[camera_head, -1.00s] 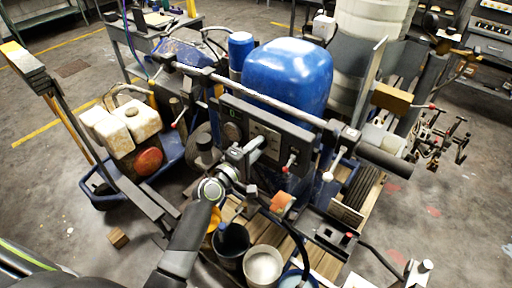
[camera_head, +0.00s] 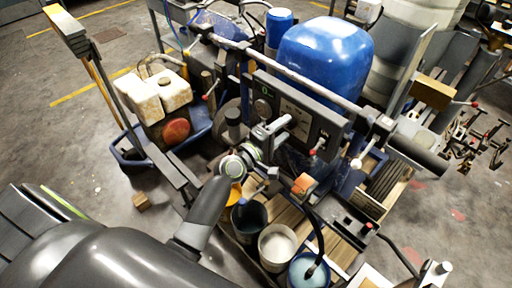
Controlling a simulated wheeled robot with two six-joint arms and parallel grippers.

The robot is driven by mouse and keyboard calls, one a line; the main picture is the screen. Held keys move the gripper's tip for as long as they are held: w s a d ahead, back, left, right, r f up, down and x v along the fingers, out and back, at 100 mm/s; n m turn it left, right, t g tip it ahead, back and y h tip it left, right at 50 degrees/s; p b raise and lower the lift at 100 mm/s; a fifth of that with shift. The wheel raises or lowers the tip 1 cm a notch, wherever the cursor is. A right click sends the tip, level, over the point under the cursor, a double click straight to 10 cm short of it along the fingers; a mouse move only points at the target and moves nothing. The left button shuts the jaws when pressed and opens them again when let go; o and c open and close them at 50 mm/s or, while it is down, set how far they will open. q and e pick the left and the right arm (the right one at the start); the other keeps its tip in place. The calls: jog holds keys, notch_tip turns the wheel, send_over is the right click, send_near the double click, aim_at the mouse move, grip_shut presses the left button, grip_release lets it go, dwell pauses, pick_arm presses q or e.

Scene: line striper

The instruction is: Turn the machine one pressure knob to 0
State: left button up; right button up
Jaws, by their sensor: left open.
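The line striper stands in the middle of the head view, with a large blue tank (camera_head: 323,58) and a dark control panel (camera_head: 312,112) in front of it. A small round dark knob (camera_head: 263,107) shows at the panel's left end, under a small green-lit display (camera_head: 265,91). I cannot read its setting. My left gripper (camera_head: 284,124) is open and in front of the panel, just below and right of the round knob. Whether it touches the panel is unclear. My right gripper is not in view.
A grey handlebar (camera_head: 290,75) runs above the panel. A blue cart with stained white jugs (camera_head: 158,97) is at the left. Bare floor lies at far left.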

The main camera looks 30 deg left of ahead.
pick_arm(q)
jog(key=b+v, duration=0.3)
jog(key=v, duration=1.3)
jog(key=s+a+f+m+g+y, duration=0.1)
jog(key=s+a+f+g+y, duration=0.15)
jog(key=f, duration=0.85)
jog(key=s+a+f+m+g+y+b, duration=0.1)
jog(key=a+f+m+g, duration=0.15)
jog(key=f, duration=0.85)
jog(key=s+a+f+m+g+y, duration=0.1)
jog(key=a+f+g+y, duration=0.15)
jog(key=f, duration=0.75)
jog(key=s+a+f+m+g+y, duration=0.1)
jog(key=s+f+m+g, duration=0.3)
jog(key=s+f, duration=1.15)
jog(key=s+f+m+g, duration=0.2)
jog(key=s+f, duration=0.2)
jog(key=s, duration=0.3)
jog(key=s+d+f+m+g, duration=0.1)
jog(key=s+f+m+g, duration=0.1)
jog(key=s, duration=0.6)
jog(key=shift+d+f+m+b, duration=0.2)
jog(key=shift+f+m+b, duration=0.2)
jog(key=shift+f+m, duration=0.45)
